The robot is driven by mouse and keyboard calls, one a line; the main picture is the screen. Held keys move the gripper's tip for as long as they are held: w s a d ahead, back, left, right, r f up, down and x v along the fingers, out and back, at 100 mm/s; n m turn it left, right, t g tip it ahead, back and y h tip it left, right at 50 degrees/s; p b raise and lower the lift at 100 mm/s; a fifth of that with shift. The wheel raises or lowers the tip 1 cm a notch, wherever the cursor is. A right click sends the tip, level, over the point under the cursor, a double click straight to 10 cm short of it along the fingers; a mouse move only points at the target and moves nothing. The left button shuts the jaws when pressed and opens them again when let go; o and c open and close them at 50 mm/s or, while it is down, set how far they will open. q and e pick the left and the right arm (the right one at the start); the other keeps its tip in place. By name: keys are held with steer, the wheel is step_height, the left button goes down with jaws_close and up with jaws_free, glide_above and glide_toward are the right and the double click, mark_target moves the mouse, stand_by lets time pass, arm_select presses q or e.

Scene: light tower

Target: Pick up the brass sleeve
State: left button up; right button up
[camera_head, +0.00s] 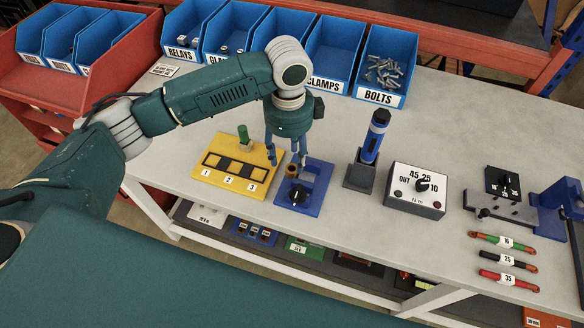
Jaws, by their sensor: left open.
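My left gripper (286,158) points down, open, above the back left part of a blue fixture (309,199). A small brownish-gold piece, which looks like the brass sleeve (292,170), stands at the back of the fixture. It is close under the gripper, near the right-hand finger. Part of it is hidden by the finger, and I cannot tell whether they touch. A black knob (298,192) is on the fixture's front. My right gripper is not in view.
A yellow tray (205,172) with numbered slots and a green peg (243,135) is left of the fixture. A blue-black tool stands in a dark holder (359,177) to the right, beside a dial box (415,190). Blue bins line the back. Bench space is clear behind the dial box.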

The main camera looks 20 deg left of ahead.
mark_target(292, 166)
arm_select(q)
steer(key=shift+f, duration=0.35)
steer(key=f+p, duration=0.1)
steer(key=f, duration=0.1)
steer(key=w+f, duration=0.1)
steer(key=f, duration=0.2)
steer(key=shift+d+p, duration=0.15)
steer(key=shift+p, duration=0.2)
steer(key=shift+f, duration=0.15)
steer(key=shift+c, duration=0.2)
jaws_close()
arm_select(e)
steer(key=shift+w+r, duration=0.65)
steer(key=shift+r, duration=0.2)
